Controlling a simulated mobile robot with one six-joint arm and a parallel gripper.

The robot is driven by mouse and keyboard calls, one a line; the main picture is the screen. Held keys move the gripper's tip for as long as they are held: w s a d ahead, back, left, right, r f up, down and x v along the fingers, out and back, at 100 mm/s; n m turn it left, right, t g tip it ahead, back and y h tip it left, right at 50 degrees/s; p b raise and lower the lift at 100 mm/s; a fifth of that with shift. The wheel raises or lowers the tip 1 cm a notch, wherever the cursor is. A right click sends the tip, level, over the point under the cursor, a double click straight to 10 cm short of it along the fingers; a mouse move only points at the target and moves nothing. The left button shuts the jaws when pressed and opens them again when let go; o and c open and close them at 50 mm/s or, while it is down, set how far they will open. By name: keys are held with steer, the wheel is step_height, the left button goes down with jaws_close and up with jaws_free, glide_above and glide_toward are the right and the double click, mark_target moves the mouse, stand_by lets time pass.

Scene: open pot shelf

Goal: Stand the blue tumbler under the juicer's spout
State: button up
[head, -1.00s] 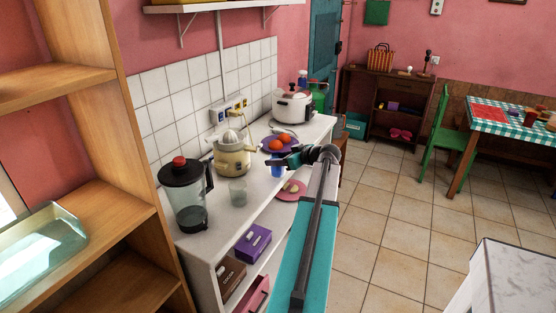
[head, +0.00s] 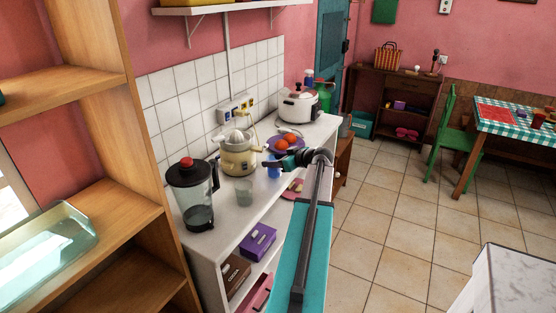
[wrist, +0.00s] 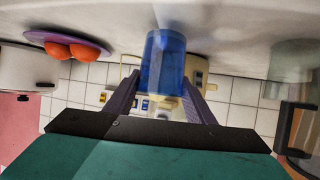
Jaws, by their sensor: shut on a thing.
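The blue tumbler (head: 274,171) is held upright at the front right of the juicer, apart from it in the head view. In the wrist view the tumbler (wrist: 163,62) sits between the two fingers of my gripper (wrist: 161,80). My gripper (head: 284,163) is shut on it above the counter's front part. The cream juicer (head: 238,157) stands on the counter against the tiled wall. In the wrist view the juicer (wrist: 198,68) is mostly hidden behind the tumbler. I cannot make out the spout clearly.
A clear glass (head: 244,192) and a blender (head: 194,195) stand left of the tumbler on the white counter (head: 224,213). A purple plate (head: 273,148) with oranges and a white cooker (head: 298,106) are behind. A pink board (head: 295,189) lies near the front edge.

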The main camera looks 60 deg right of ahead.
steer(key=shift+w+a+p, duration=0.2)
steer(key=shift+w+p, duration=1)
steer(key=shift+w, duration=1)
steer(key=shift+f+b, duration=0.55)
steer(key=shift+b, duration=0.25)
steer(key=shift+f, duration=0.1)
steer(key=o, duration=1.2)
steer(key=shift+o, duration=0.2)
steer(key=shift+b, duration=0.3)
steer(key=b+v, duration=0.3)
steer(key=v, duration=1.1)
steer(key=shift+f, duration=0.1)
